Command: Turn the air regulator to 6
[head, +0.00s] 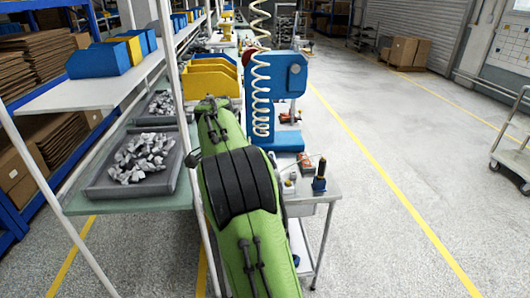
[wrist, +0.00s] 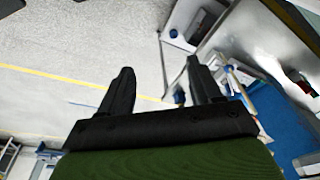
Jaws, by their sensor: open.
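I cannot pick out the air regulator or any number scale for certain in either view. A blue upright fixture (head: 262,90) stands on the bench beyond my green arm, with a cream coiled air hose (head: 262,95) hanging in front of it. A blue box with a round grey part (head: 294,69) is on its right side. My gripper (wrist: 160,68) shows in the wrist view with two black fingers apart and nothing between them. It points over the floor beside the bench edge. In the head view my arm hides part of the bench, and the fingers cannot be made out.
A grey tray of metal pieces (head: 140,160) sits on the shelf rack at left. Yellow bins (head: 208,80) stand behind my arm. A small dark and blue item (head: 319,178) is on the bench's near corner. Open floor (head: 400,150) lies right, with a cart (head: 515,155) at the edge.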

